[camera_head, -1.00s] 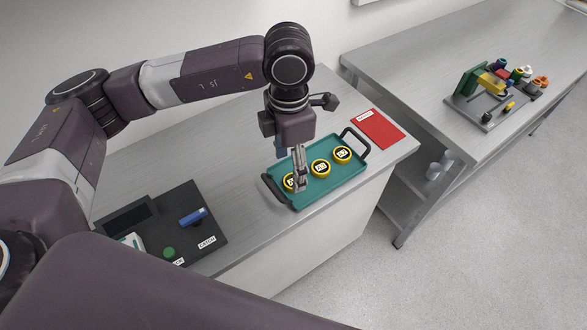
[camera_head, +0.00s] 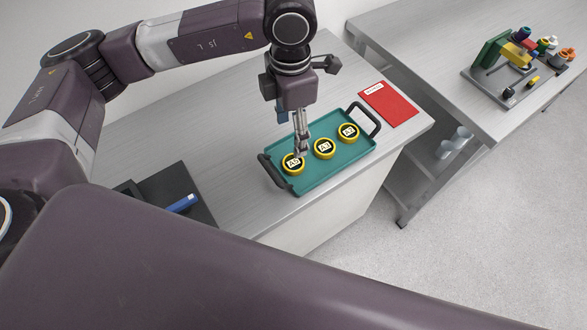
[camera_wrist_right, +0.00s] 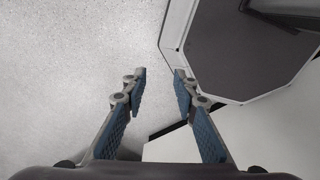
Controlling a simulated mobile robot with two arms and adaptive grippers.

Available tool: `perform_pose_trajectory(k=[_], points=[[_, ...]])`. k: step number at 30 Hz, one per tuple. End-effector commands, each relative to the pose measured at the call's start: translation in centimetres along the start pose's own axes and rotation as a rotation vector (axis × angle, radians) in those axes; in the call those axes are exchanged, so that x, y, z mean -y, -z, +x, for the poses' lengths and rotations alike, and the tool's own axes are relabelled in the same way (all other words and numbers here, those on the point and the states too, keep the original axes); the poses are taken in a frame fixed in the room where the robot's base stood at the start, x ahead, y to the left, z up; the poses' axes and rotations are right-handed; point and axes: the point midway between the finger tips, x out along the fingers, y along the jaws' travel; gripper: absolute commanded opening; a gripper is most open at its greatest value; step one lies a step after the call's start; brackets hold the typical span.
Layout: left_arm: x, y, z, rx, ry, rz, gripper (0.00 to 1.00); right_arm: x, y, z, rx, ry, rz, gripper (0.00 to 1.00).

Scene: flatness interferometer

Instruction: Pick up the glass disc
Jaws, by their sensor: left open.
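Three round discs with yellow rims and black-and-white labels lie in a row on a teal tray (camera_head: 308,184) with black handles. They are the left disc (camera_head: 293,163), the middle disc (camera_head: 323,148) and the right disc (camera_head: 348,132). Which one is the glass disc I cannot tell. My left gripper (camera_head: 301,151) points down, open, with its fingertips just behind and above the left disc. Whether it touches that disc is unclear. My right gripper (camera_wrist_right: 159,78) shows in the right wrist view, open and empty over pale floor.
A red labelled sheet (camera_head: 393,103) lies right of the tray on the bench. A dark mat with a blue item (camera_head: 182,203) is at left, partly hidden by my arm. A second bench (camera_head: 440,70) at right carries a fixture (camera_head: 510,60) with colored parts.

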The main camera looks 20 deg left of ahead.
Motion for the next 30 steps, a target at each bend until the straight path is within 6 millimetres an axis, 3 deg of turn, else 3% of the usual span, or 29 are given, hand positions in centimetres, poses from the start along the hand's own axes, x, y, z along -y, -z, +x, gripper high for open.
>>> perform_pose_trajectory(k=[2, 9, 20, 25, 30], points=[[0.0, 0.0, 2.2, -0.001, 0.0, -0.001, 0.6, -0.1, -0.1, 2.2, 0.0, -0.002, 0.0, 0.27], [0.0, 0.0, 4.8, 0.0, 0.0, -0.001, 0.6, -0.4, 1.2, 4.8, -0.021, -0.005, 0.0, 0.27], [0.0, -0.1, 7.8, -0.003, 0.002, -0.002, 0.6, -0.2, 1.2, 3.1, -0.021, -0.003, 0.001, 0.27], [-0.1, -0.6, 10.2, -0.005, 0.003, -0.002, 0.6, 0.1, 1.3, 1.3, -0.02, 0.001, 0.003, 0.27], [-0.2, -0.6, 12.2, -0.002, 0.001, -0.001, 0.6, 0.4, 1.3, 1.0, -0.019, 0.004, 0.004, 0.27]])
